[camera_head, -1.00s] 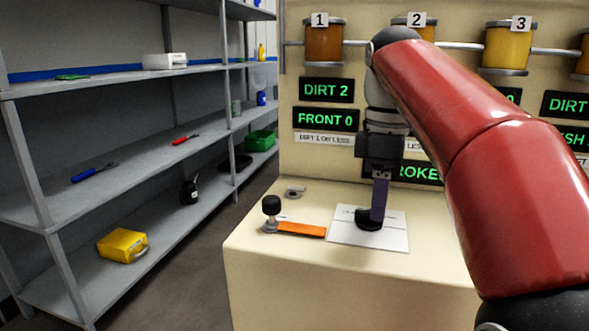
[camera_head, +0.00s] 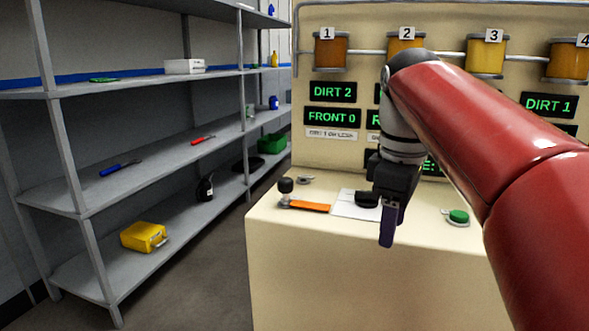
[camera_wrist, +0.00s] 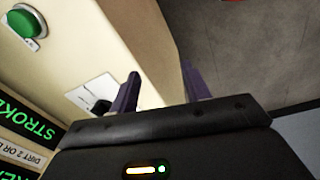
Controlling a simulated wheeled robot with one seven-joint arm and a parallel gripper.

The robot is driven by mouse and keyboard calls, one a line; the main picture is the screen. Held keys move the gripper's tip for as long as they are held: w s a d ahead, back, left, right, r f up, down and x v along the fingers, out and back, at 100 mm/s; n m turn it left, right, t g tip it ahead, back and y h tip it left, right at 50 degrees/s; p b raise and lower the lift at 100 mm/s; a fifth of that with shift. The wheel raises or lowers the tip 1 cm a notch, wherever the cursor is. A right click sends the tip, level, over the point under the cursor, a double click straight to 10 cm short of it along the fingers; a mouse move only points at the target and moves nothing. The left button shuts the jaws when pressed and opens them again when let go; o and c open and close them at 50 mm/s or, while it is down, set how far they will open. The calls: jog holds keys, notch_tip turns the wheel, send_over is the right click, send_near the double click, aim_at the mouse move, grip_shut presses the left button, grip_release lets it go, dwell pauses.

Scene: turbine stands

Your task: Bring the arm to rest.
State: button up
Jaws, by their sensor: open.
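My red arm reaches in from the right in the head view, with my gripper (camera_head: 389,232) pointing down in front of the cream stand (camera_head: 330,262). In the wrist view my gripper (camera_wrist: 160,85) shows two purple fingers set apart with nothing between them. A black knob (camera_head: 366,199) stands on a white plate (camera_head: 346,209) on the stand's top, behind and apart from the fingers. The knob also shows in the wrist view (camera_wrist: 101,107), beyond the left finger.
On the ledge are an orange lever (camera_head: 309,207), a black-knobbed part (camera_head: 286,186) and a green button (camera_head: 458,216). Numbered amber jars (camera_head: 331,50) and lit displays (camera_head: 333,92) line the panel. Grey shelving (camera_head: 150,180) stands left, with open floor (camera_head: 225,250) between.

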jog(key=s+f+m+t, duration=0.2)
jog(key=s+f+m, duration=0.3)
jog(key=f, duration=0.5)
jog(key=s+f+m+t, duration=0.2)
jog(key=s+f+m, duration=0.4)
jog(key=s+f, duration=0.2)
jog(key=shift+s+d+f+m+t, duration=0.2)
jog(key=shift+s+f+m+t, duration=0.15)
jog(key=shift+f, duration=0.5)
jog(key=shift+w, duration=0.1)
